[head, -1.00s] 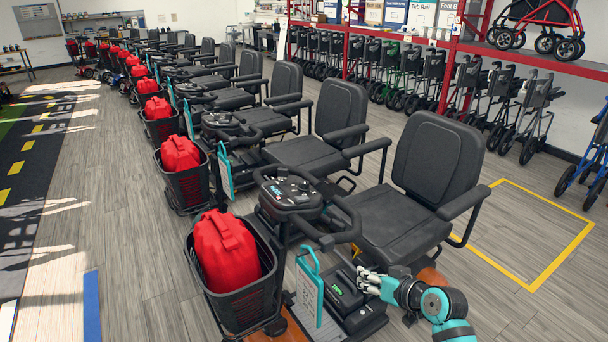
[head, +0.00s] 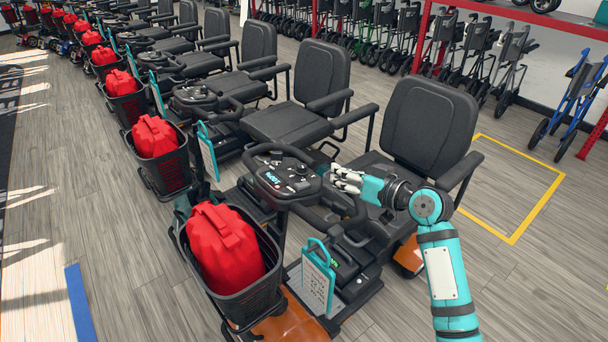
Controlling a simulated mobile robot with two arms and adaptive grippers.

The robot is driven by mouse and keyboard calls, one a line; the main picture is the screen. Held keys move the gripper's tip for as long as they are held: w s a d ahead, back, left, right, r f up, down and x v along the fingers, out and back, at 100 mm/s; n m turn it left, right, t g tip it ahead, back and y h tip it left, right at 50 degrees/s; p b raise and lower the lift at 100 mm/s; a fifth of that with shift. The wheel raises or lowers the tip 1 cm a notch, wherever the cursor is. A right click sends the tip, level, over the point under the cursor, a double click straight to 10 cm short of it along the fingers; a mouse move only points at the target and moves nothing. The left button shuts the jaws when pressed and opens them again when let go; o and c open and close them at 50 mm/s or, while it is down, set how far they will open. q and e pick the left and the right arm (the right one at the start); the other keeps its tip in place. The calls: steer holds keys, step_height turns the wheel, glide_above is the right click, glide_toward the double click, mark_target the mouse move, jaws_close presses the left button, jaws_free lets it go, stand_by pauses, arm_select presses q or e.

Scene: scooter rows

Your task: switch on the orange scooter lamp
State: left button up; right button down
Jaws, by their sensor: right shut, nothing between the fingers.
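The orange scooter (head: 288,325) is the nearest in the row. Its orange body shows low at the front and under the seat. Its control panel (head: 284,176) sits inside the looped handlebar, with a small lit display and several knobs and buttons. I cannot tell which control is the lamp's, and the lamp itself is not clearly visible. My right gripper (head: 337,180) is shut and empty, just right of the panel, over or near the right side of the handlebar. I cannot tell whether it touches. My left gripper is not in view.
A black basket with a red bag (head: 223,250) hangs at the scooter's front. A teal-framed tag (head: 318,280) stands by the deck. The black seat (head: 427,125) is behind my arm. More scooters recede to the upper left. Floor at lower right is clear.

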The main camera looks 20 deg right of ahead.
steer(key=p, duration=0.2)
glide_above(307, 191)
steer(key=shift+w+d+f, duration=0.15)
steer(key=shift+d+f, duration=0.1)
steer(key=shift+f, duration=0.35)
steer(key=shift+w+d+f, duration=0.1)
steer(key=shift+d+f, duration=0.1)
steer(key=shift+f, duration=0.35)
steer(key=f, duration=0.2)
steer(key=shift+a+f, duration=0.3)
steer(key=shift+a, duration=0.05)
steer(key=shift+s+a+f, duration=0.1)
steer(key=shift+s+f, duration=0.1)
steer(key=shift+f, duration=0.55)
steer(key=shift+f, duration=0.1)
